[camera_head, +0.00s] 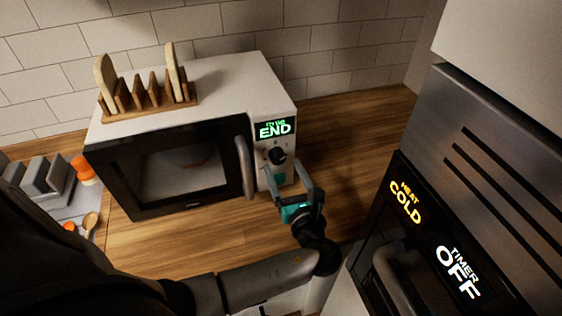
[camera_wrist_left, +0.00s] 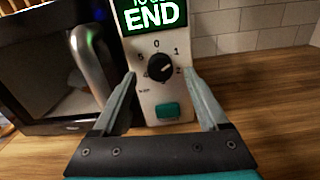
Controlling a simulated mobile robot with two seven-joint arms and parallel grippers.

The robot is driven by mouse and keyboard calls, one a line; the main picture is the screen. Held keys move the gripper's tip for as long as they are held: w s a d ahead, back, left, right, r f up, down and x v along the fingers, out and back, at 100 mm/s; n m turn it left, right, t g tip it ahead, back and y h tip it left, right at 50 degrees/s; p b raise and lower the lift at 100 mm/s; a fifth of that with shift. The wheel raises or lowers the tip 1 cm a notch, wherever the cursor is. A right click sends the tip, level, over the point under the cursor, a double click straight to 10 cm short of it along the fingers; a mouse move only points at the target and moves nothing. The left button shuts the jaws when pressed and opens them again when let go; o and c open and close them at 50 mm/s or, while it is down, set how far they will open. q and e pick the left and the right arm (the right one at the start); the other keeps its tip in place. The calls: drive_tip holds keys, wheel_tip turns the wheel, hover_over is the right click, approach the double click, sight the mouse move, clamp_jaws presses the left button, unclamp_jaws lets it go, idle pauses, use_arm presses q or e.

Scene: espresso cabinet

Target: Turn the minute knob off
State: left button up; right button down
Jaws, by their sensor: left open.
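The minute knob (camera_head: 277,155) is a black round dial on the microwave's front panel, under a green display reading END. In the left wrist view the knob (camera_wrist_left: 160,68) has the numbers 0, 1, 2, 4 and 5 around it, and its pale pointer mark looks turned to the upper right. My left gripper (camera_head: 291,185) is open in front of the panel, just below the knob in the head view. In the left wrist view its fingers (camera_wrist_left: 163,85) stand either side of the knob, apart from it. My right gripper is not in view.
The microwave (camera_head: 190,88) has a vertical door handle (camera_head: 244,166) left of the knob and a teal button (camera_wrist_left: 168,111) below it. A wooden rack (camera_head: 148,98) stands on top. An oven panel reading HEAT COLD (camera_head: 405,203) and TIMER OFF is at right. Bare counter (camera_head: 345,130) lies right of the microwave.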

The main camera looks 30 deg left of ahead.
sight(277, 156)
use_arm(q)
drive_tip(key=shift+x, duration=1.5)
drive_tip(key=shift+c, duration=0.2)
clamp_jaws()
